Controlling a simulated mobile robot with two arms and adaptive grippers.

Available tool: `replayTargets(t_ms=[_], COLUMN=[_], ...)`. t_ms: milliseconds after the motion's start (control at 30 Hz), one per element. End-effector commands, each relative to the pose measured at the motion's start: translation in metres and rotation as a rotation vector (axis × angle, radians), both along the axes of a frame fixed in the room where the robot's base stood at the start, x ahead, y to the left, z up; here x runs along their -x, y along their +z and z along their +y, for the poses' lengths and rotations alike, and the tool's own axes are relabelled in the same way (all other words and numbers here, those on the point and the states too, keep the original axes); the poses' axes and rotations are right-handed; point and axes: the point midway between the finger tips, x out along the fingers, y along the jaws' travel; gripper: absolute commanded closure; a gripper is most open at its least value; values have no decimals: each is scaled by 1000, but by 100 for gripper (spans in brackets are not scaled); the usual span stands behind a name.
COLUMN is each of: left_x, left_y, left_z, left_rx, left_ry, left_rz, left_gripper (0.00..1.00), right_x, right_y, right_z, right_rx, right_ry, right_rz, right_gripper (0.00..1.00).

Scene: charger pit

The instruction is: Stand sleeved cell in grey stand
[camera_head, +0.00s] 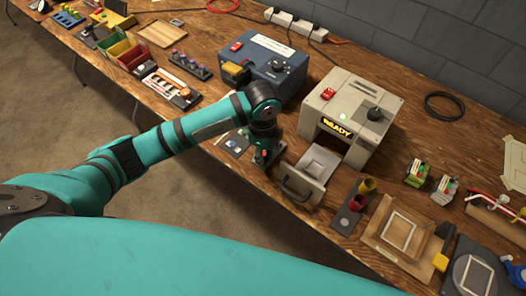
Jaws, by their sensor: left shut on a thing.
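My left gripper (264,158) points down just left of the open drawer (318,165) of the light grey machine. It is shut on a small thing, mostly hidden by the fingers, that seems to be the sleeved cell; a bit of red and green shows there. I cannot tell whether the thing touches the surface below. A dark grey stand (347,218) with a red cup and a yellow cup is right of the drawer. I cannot tell which one is the grey stand. My right gripper is not in view.
The light grey machine (330,100) shows READY. A blue box (262,60) stands behind my left gripper. A dark rack (190,66) with several small cells is farther left. A wooden tray (385,235) and green-and-white blocks (417,172) are at right.

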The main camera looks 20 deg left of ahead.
Motion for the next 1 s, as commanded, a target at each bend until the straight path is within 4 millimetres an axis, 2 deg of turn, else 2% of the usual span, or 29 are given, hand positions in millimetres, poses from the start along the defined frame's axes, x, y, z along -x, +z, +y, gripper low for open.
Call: replayTargets(t_ms=[367, 400, 600, 1000], left_x=[0, 0, 0, 0], left_y=[-3, -3, -3, -3], left_z=[0, 0, 0, 0], left_rx=[0, 0, 0, 0], left_ry=[0, 0, 0, 0], left_rz=[0, 0, 0, 0], left_gripper=[100, 75, 52, 52], right_x=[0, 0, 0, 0], right_y=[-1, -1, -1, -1], right_z=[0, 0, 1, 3], right_rx=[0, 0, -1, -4], right_ry=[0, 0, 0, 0], right_rz=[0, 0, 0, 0], right_gripper=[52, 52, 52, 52])
